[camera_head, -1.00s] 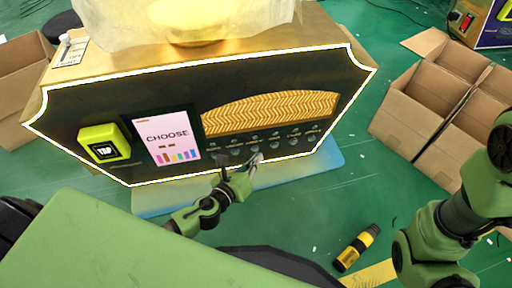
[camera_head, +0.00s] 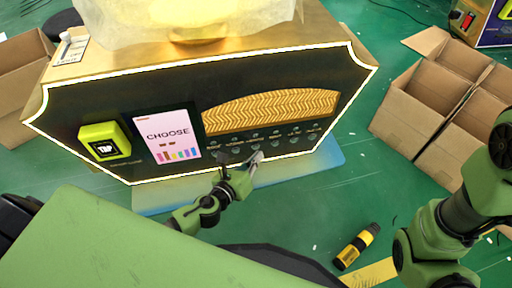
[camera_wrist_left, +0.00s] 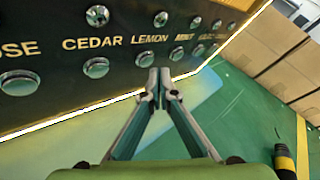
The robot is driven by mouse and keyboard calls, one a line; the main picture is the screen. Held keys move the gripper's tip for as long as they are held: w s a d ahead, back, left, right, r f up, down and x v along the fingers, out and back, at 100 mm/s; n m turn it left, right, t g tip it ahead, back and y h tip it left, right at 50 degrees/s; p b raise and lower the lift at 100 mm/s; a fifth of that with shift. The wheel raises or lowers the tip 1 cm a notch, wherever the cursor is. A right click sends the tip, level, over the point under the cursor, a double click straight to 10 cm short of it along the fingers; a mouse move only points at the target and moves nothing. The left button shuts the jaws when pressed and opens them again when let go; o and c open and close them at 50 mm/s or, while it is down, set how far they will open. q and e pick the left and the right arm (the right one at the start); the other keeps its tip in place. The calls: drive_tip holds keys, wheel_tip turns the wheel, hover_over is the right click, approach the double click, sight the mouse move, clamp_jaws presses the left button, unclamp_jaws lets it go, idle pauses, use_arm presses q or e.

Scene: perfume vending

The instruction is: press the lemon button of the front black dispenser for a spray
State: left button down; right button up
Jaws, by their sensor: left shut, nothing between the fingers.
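The black dispenser (camera_head: 100,115) has a gold top and a glowing edge. Its front holds round metal buttons in two rows with labels between them. In the left wrist view the lemon label (camera_wrist_left: 150,38) sits above a lower button (camera_wrist_left: 145,59), with cedar to its left and mint to its right. My left gripper (camera_wrist_left: 159,76) is shut and empty. Its tips appear just below and slightly right of the lower lemon button; I cannot tell whether they touch the panel. In the head view the left gripper (camera_head: 240,168) is low before the button rows. My right gripper is out of view.
A yellow tap pad (camera_head: 104,142) and a choose screen (camera_head: 168,137) are on the panel's left. Open cardboard boxes (camera_head: 405,110) stand at right. A yellow-black bottle (camera_head: 356,246) lies on the green floor. A blue mat (camera_head: 325,165) lies under the dispenser.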

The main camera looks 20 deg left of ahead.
use_arm(q)
drive_tip(key=shift+w, duration=0.15)
drive_tip(key=shift+w+a, duration=0.2)
drive_tip(key=shift+w, duration=0.05)
drive_tip(key=shift+w+a, duration=0.25)
drive_tip(key=shift+w, duration=0.15)
idle(0.9)
idle(0.3)
drive_tip(key=shift+s+d, duration=0.45)
drive_tip(key=shift+s, duration=0.35)
drive_tip(key=shift+s+d, duration=0.45)
drive_tip(key=shift+s, duration=0.25)
drive_tip(key=shift+s+d, duration=0.45)
drive_tip(key=shift+s, duration=0.25)
drive_tip(key=shift+s+d, duration=0.45)
drive_tip(key=shift+s, duration=0.25)
